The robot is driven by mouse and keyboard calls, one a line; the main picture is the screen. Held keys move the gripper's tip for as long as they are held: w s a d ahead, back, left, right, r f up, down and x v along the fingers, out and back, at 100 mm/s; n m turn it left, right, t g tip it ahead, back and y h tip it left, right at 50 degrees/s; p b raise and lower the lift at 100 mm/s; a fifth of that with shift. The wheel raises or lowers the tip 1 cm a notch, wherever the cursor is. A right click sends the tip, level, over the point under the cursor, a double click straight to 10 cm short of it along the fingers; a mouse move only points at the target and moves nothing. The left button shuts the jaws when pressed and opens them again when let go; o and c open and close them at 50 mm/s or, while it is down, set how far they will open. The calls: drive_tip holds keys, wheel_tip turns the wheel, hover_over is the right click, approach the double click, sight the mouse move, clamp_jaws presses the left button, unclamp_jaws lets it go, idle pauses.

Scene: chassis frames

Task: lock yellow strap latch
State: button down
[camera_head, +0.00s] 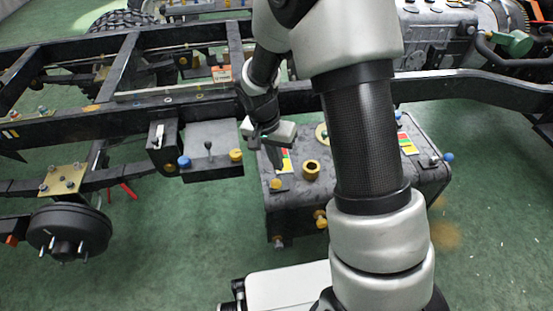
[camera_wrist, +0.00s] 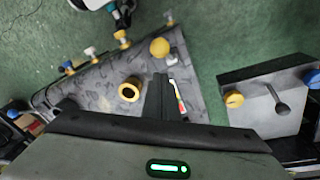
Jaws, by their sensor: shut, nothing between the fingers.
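The dark tank (camera_head: 290,205) carries several yellow parts. A yellow fitting (camera_head: 321,218) on its front side may be the strap latch; a similar one shows in the wrist view (camera_wrist: 123,39). I cannot tell whether it is locked. A yellow ring-shaped cap (camera_head: 311,169) stands on the tank top and shows in the wrist view (camera_wrist: 129,90). A yellow round knob (camera_wrist: 160,47) sits near the tank's edge. My gripper (camera_head: 277,163) is shut and empty above the tank top. In the wrist view its fingers (camera_wrist: 161,80) point between the ring cap and a coloured label, apart from the yellow fittings.
A grey box (camera_head: 212,145) with a lever, a blue knob and a yellow knob (camera_head: 236,155) hangs left of the tank. The black chassis rail (camera_head: 70,130) runs behind. My arm hides part of the tank. Green floor in front is mostly clear.

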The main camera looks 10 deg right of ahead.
drive_tip(key=shift+r+p, duration=0.5)
drive_tip(key=shift+r, duration=0.3)
wheel_tip(320, 180, up, 3)
drive_tip(key=w+d+p, duration=0.2)
drive_tip(key=s+a+r+p, duration=0.1)
drive_tip(key=s+r, duration=0.2)
drive_tip(key=s, duration=0.5)
drive_tip(key=shift+s+a+r, duration=0.3)
drive_tip(key=shift+s+r, duration=0.05)
